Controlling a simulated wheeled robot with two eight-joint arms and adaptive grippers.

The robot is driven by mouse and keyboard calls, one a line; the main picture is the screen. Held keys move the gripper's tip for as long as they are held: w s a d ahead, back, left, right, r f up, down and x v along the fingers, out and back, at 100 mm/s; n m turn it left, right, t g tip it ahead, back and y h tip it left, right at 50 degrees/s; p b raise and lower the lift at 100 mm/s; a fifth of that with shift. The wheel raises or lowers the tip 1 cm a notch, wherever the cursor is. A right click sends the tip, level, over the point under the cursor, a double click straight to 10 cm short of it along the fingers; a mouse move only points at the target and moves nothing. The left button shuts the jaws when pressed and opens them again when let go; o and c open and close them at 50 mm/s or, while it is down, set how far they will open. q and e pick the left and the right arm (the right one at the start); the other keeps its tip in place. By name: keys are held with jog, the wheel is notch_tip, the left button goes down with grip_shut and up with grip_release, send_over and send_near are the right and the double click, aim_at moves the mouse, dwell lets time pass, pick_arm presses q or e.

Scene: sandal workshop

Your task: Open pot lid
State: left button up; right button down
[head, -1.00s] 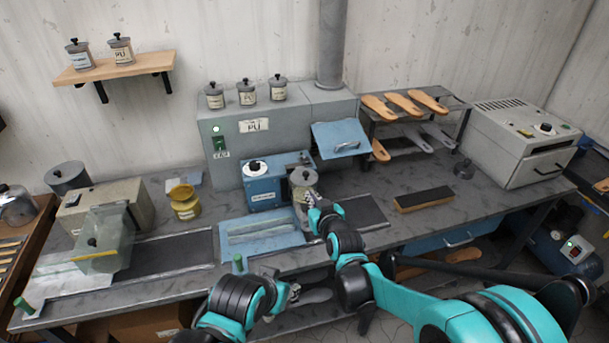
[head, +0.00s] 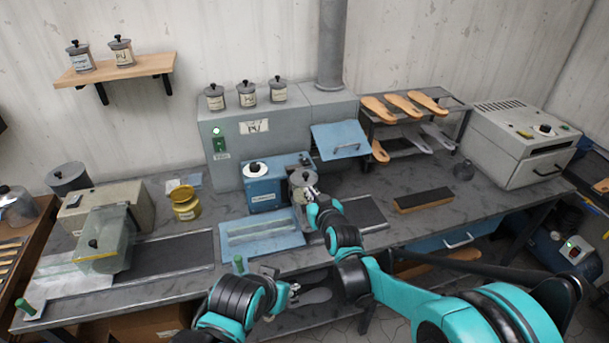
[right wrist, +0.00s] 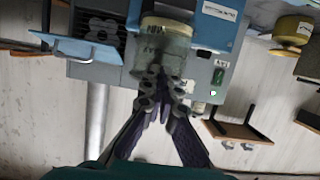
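A grey glue pot (head: 297,184) with a dark-knobbed lid stands on the bench beside the blue machine; its lower front is partly behind my right gripper (head: 311,192). The labelled pot also shows in the right wrist view (right wrist: 163,48), upside down. There my right fingers (right wrist: 165,80) converge close at the pot's lid end, with a small gap between the tips. Whether they grip the lid or its knob is unclear. My left gripper (head: 290,290) is low at the bench's front edge, small and partly hidden, away from the pot.
A blue machine (head: 262,186) and an upright grey cabinet (head: 225,165) stand close behind the pot. A blue tray (head: 240,240) lies to its left, a yellow jar (head: 186,206) further left. A black-topped block (head: 424,198) lies right, with clear bench around it.

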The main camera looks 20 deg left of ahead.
jog(key=shift+r+p, duration=0.35)
jog(key=shift+r, duration=0.3)
